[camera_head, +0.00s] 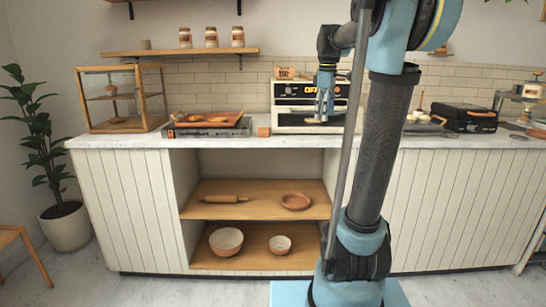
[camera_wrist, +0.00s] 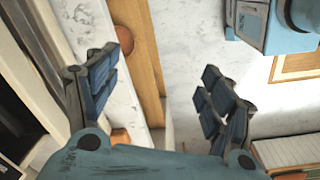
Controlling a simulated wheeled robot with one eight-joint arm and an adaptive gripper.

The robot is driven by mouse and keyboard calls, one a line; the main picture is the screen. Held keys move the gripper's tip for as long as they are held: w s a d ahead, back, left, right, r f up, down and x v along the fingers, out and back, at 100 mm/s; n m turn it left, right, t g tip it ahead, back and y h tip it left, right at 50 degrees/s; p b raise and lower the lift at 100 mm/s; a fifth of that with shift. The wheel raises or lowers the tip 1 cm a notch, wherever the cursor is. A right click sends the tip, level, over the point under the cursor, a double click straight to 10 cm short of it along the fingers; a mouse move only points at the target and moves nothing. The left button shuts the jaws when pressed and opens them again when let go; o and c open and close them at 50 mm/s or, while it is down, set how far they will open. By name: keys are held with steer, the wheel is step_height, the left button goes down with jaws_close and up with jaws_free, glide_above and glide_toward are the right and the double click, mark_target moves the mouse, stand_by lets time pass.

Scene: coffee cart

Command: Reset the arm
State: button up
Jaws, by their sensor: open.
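My gripper (camera_head: 322,112) hangs pointing down in front of the oven (camera_head: 290,100) on the counter. In the wrist view my gripper (camera_wrist: 162,75) has its two dark blue-padded fingers wide apart, with nothing between them. The counter's pale edge and a wooden shelf show below the fingers. My arm stands upright right of centre in the head view and hides part of the counter and wall behind it.
On the counter (camera_head: 390,140) are a glass display case (camera_head: 121,98), a tray with food (camera_head: 207,119), a small wooden block (camera_head: 263,132) and a black press (camera_head: 468,118). Bowls and a rolling pin (camera_head: 226,198) lie on the open shelves below.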

steer(key=s+f+m+t, duration=0.1)
steer(key=s+f+m, duration=1.2)
steer(key=s+f, duration=1.5)
steer(key=shift+s+a+f+t, duration=0.3)
steer(key=shift+s, duration=0.9)
steer(key=shift+w+f, duration=0.2)
steer(key=shift+w, duration=0.25)
